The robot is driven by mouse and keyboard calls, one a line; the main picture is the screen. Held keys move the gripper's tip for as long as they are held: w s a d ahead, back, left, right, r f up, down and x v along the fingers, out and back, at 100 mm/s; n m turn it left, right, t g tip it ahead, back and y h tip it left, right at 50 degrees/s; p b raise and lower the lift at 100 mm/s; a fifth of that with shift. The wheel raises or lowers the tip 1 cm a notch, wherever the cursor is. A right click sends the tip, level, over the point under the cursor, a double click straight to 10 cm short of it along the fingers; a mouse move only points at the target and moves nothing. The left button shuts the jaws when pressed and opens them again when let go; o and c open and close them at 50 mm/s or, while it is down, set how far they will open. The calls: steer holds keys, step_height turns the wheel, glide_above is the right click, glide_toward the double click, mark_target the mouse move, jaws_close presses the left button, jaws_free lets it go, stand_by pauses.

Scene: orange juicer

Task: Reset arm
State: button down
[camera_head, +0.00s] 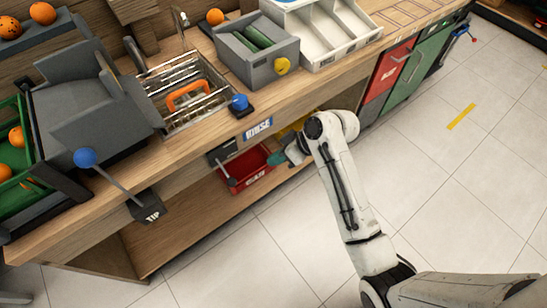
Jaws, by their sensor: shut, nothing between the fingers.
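My white arm reaches in from the lower right, and its bent joint is close to the front edge of the counter. My gripper (277,159), small and partly hidden by the arm, points left just below the counter edge. It is shut and empty. It is beside and slightly above the right side of a red bin (247,170) under the counter. I cannot tell whether it touches the bin.
The wooden counter (190,150) holds a sink with an orange-handled basket (188,95), a grey box (257,62) and a white divided tray (325,40). A blue-knobbed lever (110,175) juts out at the left. Tiled floor (470,190) is clear at right.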

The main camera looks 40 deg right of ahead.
stand_by(0.3)
steer(key=s+d+m+g+h, duration=0.1)
steer(key=s+m+g+h, duration=0.3)
steer(key=s, duration=2)
steer(key=shift+s+d+f+m+g+h, duration=0.2)
steer(key=shift+f+m+g+h, duration=0.15)
steer(key=shift+h, duration=0.75)
